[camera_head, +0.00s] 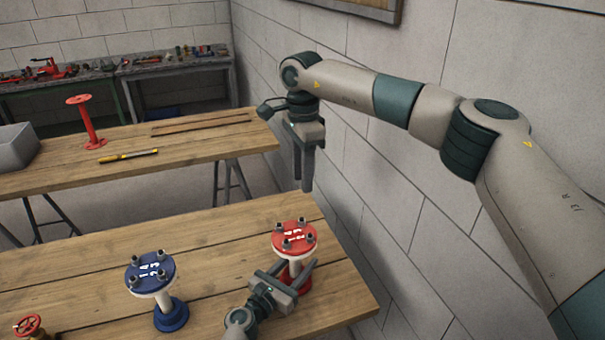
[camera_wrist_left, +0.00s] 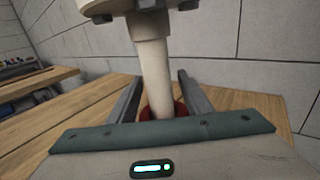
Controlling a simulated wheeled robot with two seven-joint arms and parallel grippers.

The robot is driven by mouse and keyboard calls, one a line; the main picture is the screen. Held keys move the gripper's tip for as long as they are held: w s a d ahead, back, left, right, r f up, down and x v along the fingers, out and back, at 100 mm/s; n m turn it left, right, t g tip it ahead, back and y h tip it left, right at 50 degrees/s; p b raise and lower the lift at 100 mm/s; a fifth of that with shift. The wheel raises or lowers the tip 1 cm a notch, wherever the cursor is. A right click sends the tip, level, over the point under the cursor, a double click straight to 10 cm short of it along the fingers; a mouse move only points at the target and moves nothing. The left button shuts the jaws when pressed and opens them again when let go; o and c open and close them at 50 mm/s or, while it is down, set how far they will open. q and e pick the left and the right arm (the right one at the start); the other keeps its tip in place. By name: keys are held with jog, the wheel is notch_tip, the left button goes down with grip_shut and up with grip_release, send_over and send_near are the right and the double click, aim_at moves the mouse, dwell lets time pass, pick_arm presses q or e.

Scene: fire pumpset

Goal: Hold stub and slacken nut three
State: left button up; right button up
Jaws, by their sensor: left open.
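A stub with a red top flange (camera_head: 295,239) and a white post stands upright near the right end of the front bench. Several dark nuts sit around its flange, with small white numbers that are too small to read surely. My left gripper (camera_head: 290,279) is open, low at this stub, with one finger on each side of the white post (camera_wrist_left: 152,65). In the left wrist view gaps show between post and fingers. My right gripper (camera_head: 302,186) hangs fingers down above and behind the red flange, apart from it; its finger gap is unclear.
A blue-flanged stub (camera_head: 150,272) stands left on the front bench (camera_head: 215,240), and a red handwheel (camera_head: 29,325) at its lower left. The back bench (camera_head: 65,168) holds a red stand (camera_head: 83,118), a yellow-handled tool (camera_head: 128,155) and a grey bin (camera_head: 15,148). A block wall (camera_head: 375,210) bounds the right.

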pick_arm(q)
jog(key=v, duration=1)
jog(key=shift+s+a, duration=0.2)
jog(key=shift+s, duration=0.05)
